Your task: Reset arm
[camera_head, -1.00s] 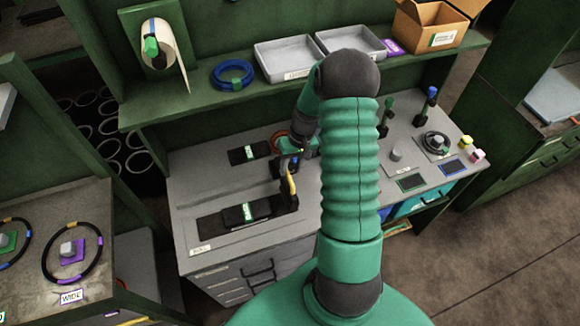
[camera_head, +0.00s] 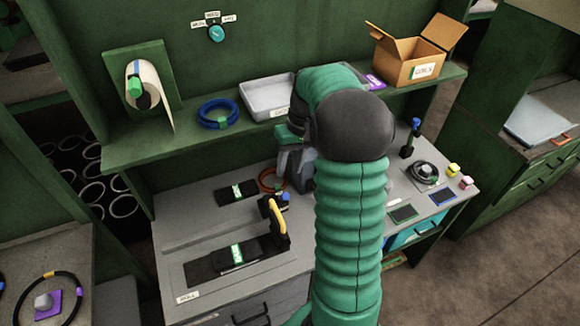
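My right arm, in a green ribbed sleeve (camera_head: 350,230) with a dark elbow, rises through the middle of the head view and bends over the bench. My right gripper (camera_head: 293,168) is above the bench, behind the yellow-handled clamp (camera_head: 278,223). Its grey fingers look apart with nothing between them, though the arm partly covers them. The clamp stands at the end of a black fixture with a green-labelled block (camera_head: 236,257), apart from the gripper. My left gripper is not in view.
A smaller black block (camera_head: 237,193) and an orange ring (camera_head: 272,180) lie on the bench (camera_head: 190,225). The shelf above holds a blue coil (camera_head: 218,113), a grey tray (camera_head: 266,98) and an open cardboard box (camera_head: 412,62). A black post with a blue top (camera_head: 411,138) stands at right.

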